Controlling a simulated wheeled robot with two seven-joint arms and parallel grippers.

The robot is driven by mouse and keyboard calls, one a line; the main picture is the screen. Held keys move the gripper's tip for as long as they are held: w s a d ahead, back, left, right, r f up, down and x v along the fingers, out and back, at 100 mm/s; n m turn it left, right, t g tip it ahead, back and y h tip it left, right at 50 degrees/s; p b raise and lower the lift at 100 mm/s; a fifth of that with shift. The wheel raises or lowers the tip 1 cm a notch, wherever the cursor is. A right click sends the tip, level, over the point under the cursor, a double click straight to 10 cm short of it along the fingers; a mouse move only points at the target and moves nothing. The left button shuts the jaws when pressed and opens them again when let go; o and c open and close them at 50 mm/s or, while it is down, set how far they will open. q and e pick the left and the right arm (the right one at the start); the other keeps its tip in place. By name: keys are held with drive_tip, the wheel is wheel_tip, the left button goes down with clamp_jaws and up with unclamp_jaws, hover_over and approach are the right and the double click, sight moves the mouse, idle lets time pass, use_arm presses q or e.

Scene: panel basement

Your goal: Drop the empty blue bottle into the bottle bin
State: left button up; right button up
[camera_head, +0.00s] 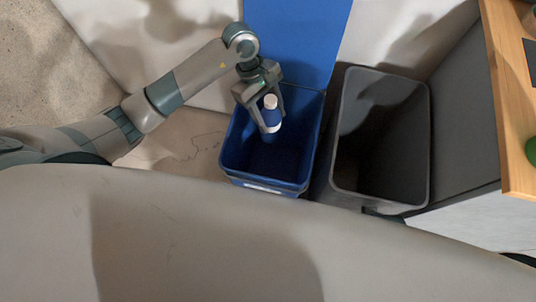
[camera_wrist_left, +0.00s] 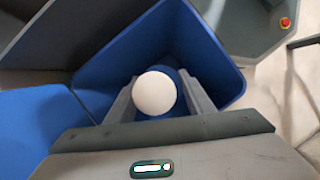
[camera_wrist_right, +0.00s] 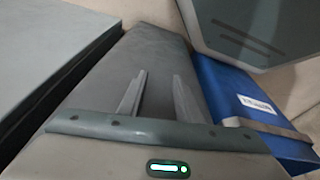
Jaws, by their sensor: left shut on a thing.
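The blue bottle (camera_head: 271,115) with a white cap is upright between the fingers of my left gripper (camera_head: 268,122), which is shut on it. The bottle is over the opening of the blue bin (camera_head: 233,165), whose blue lid stands open behind it. In the left wrist view the round white cap (camera_wrist_left: 154,93) shows between the two fingers, with the blue bin's walls (camera_wrist_left: 205,60) around it. My right gripper (camera_wrist_right: 158,95) shows in the right wrist view, its two fingers apart with nothing between them. It is outside the head view.
A grey open bin (camera_head: 338,160) stands right of the blue bin. A wooden-topped counter (camera_head: 508,100) with a green object (camera_head: 531,150) is at the far right. In the right wrist view, the blue bin's labelled side (camera_wrist_right: 235,95) is at the right.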

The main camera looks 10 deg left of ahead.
use_arm(q)
drive_tip(key=o, duration=1.1)
drive_tip(key=shift+r, duration=0.1)
drive_tip(key=shift+w+a+r, duration=0.2)
drive_tip(key=shift+a+r, duration=0.05)
drive_tip(key=shift+r, duration=0.25)
drive_tip(key=v, duration=1.6)
drive_tip(key=shift+b, duration=0.3)
use_arm(e)
drive_tip(key=shift+v, duration=1.05)
use_arm(q)
drive_tip(key=shift+s, duration=0.1)
use_arm(e)
drive_tip(key=shift+s, duration=0.15)
